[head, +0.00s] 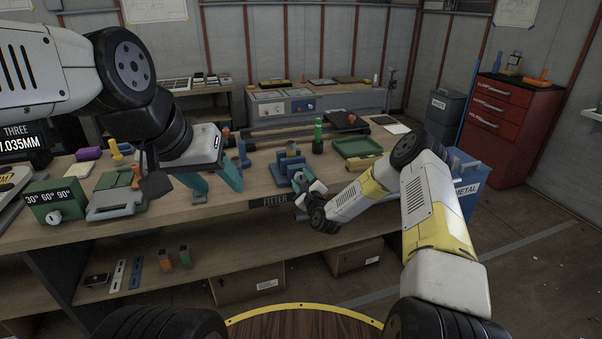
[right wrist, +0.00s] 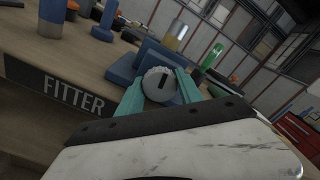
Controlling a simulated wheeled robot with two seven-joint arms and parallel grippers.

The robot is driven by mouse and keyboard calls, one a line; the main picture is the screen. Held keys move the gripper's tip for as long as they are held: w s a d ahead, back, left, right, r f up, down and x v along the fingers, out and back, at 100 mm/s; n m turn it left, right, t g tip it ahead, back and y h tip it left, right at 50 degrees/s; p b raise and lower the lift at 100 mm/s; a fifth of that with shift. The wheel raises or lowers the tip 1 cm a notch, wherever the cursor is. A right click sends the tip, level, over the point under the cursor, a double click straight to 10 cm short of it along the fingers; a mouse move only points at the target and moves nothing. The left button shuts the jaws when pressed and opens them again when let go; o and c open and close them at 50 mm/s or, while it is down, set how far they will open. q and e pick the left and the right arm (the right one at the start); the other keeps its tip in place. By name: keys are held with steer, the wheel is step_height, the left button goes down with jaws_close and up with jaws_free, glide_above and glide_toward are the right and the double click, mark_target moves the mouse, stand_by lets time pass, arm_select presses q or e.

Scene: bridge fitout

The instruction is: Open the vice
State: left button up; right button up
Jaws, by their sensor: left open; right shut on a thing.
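The blue vice (head: 288,164) stands at the front edge of the workbench, above the FITTER label. In the right wrist view its blue body (right wrist: 147,57) is behind a round grey knob (right wrist: 158,84) with a dark slot. My right gripper (head: 299,183) is at the vice's near side. In the right wrist view its teal fingers (right wrist: 160,90) are on either side of the knob and shut on it. My left gripper (head: 215,184) is open and empty over the front of the bench, left of the vice. The vice's jaw gap is too small to make out.
A green bottle (head: 318,136) and a green tray (head: 357,147) stand behind and right of the vice. A blue upright tool (head: 243,155) is to its left. A green angle box (head: 57,205) sits at the bench's left. A blue METAL bin (head: 470,190) stands right of the bench.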

steer(key=shift+n, duration=0.3)
steer(key=n, duration=0.3)
steer(key=shift+n, duration=0.3)
steer(key=n, duration=0.3)
steer(key=shift+n, duration=0.3)
steer(key=n, duration=0.3)
steer(key=shift+n, duration=0.3)
steer(key=n, duration=0.4)
steer(key=shift+a+n, duration=0.1)
steer(key=shift+n, duration=0.2)
steer(key=n, duration=0.5)
steer(key=shift+s+n, duration=0.1)
steer(key=shift+n, duration=2.7)
steer(key=shift+f, duration=0.1)
